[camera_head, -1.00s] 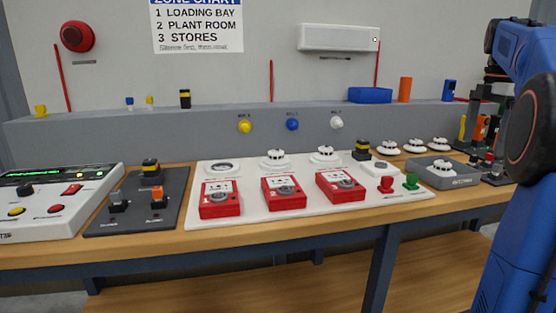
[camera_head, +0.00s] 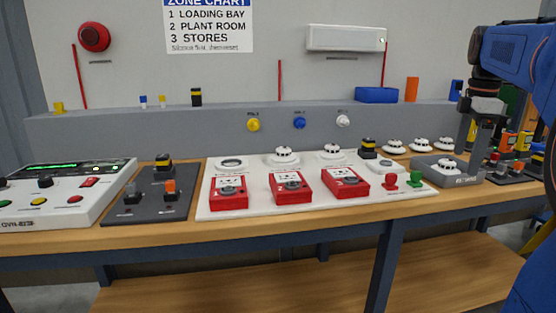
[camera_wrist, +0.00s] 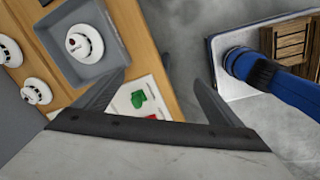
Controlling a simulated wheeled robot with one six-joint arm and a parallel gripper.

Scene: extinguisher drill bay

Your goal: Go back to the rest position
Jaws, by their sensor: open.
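My gripper (camera_head: 466,140) hangs pointing down at the right end of the bench, near the grey tray (camera_head: 464,181). In the wrist view my gripper (camera_wrist: 160,88) shows its two dark fingers wide apart with nothing held between them. A green knob-like piece (camera_wrist: 138,99) shows on the white board below, between and beyond the fingers. The grey tray (camera_wrist: 112,27) holds a white round detector (camera_wrist: 84,43) and lies just past the left finger. No marker of the rest position shows.
The white board (camera_head: 250,207) carries red call points (camera_head: 291,186), detectors and red and green pieces. A control panel (camera_head: 60,197) and dark switch plate (camera_head: 145,211) stand at left. The wooden bench's front edge (camera_head: 290,228) borders open floor (camera_wrist: 188,45). Several black-and-yellow pieces stand far right.

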